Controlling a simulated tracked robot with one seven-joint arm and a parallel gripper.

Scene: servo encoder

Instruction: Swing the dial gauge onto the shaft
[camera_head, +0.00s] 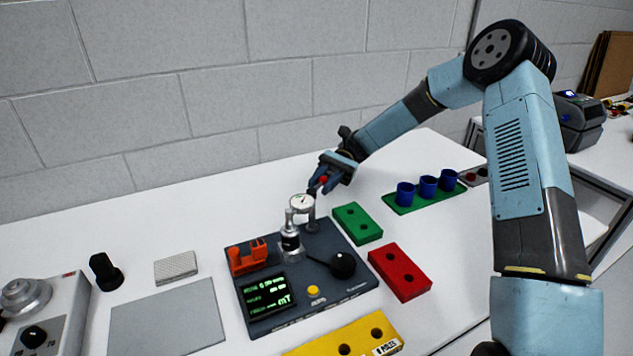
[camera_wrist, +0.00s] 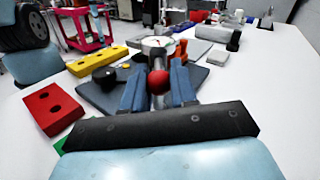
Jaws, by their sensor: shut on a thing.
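The dial gauge (camera_head: 301,204) has a round white face and sits on a post at the back of the dark grey servo fixture (camera_head: 340,295). In the wrist view its face (camera_wrist: 157,44) lies just beyond my fingertips. My gripper (camera_head: 323,183) is shut on a red ball knob (camera_wrist: 159,81) at the gauge's back right side. The shaft (camera_head: 290,236) is a silver and black upright part left of the gauge post. The gauge appears close to the shaft's top; whether they touch cannot be told.
The fixture carries an orange clamp (camera_head: 249,256), a black knob (camera_head: 343,264), a yellow button (camera_head: 313,291) and a lit display (camera_head: 268,296). Green (camera_head: 357,223), red (camera_head: 400,271) and yellow (camera_head: 352,337) two-hole blocks surround it. Blue cups (camera_head: 428,186) stand at the right.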

